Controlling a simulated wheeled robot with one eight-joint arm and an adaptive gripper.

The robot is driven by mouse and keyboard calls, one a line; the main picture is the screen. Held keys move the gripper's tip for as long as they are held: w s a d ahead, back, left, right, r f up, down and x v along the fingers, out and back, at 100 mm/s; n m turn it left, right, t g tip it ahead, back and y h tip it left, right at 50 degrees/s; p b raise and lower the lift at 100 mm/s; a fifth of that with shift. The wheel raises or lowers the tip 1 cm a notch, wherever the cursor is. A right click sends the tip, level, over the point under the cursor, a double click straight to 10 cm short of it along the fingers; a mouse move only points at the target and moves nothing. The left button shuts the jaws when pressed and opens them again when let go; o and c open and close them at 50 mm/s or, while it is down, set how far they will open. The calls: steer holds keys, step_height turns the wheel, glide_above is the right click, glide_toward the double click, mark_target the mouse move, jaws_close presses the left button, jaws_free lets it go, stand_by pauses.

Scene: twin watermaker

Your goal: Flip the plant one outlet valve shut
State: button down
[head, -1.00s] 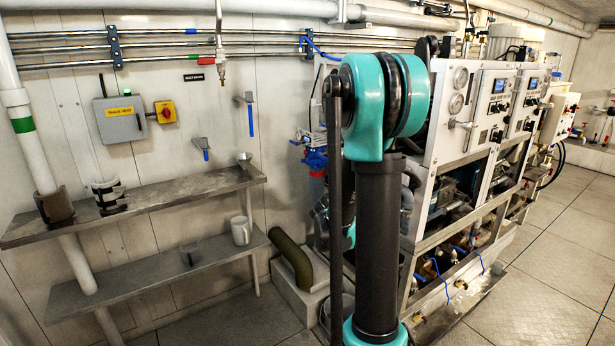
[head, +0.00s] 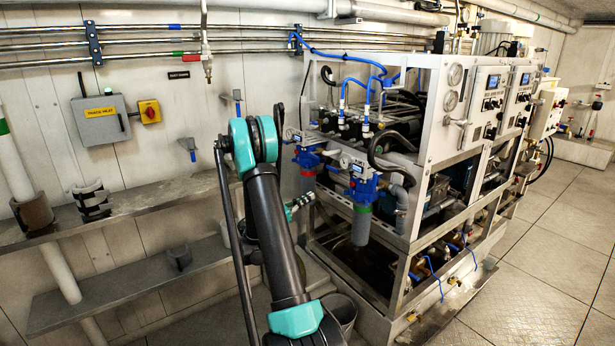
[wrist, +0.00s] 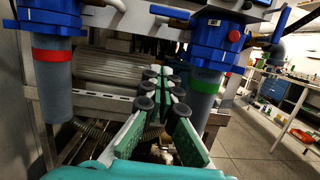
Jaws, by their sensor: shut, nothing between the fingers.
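Two blue-headed filter housings hang on the near end of the watermaker frame. One has a red band (wrist: 52,75) and the other a green band (wrist: 203,85); the green-banded one also shows in the head view (head: 361,210). A blue lever (wrist: 281,24) stands up beside the right housing head in the wrist view. I cannot tell which valve is the plant one outlet valve, as no label is readable. My gripper (wrist: 165,85) is shut and empty, its green fingers pointing between and below the two housing heads. It also shows in the head view (head: 303,200), partly behind my arm.
The watermaker frame (head: 420,215) has gauges, panels and blue hoses. Steel shelves (head: 130,212) and a trace heat box (head: 100,119) are on the left wall. A bucket (head: 341,312) stands low by the frame. Floor (head: 540,265) is clear at right.

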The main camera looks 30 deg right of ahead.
mark_target(334, 169)
steer(key=shift+w+a, duration=0.45)
steer(key=d+r, duration=0.6)
steer(key=d, duration=0.3)
steer(key=shift+w+d+r, duration=0.2)
steer(key=shift+w+d, duration=0.15)
steer(key=shift+w, duration=0.05)
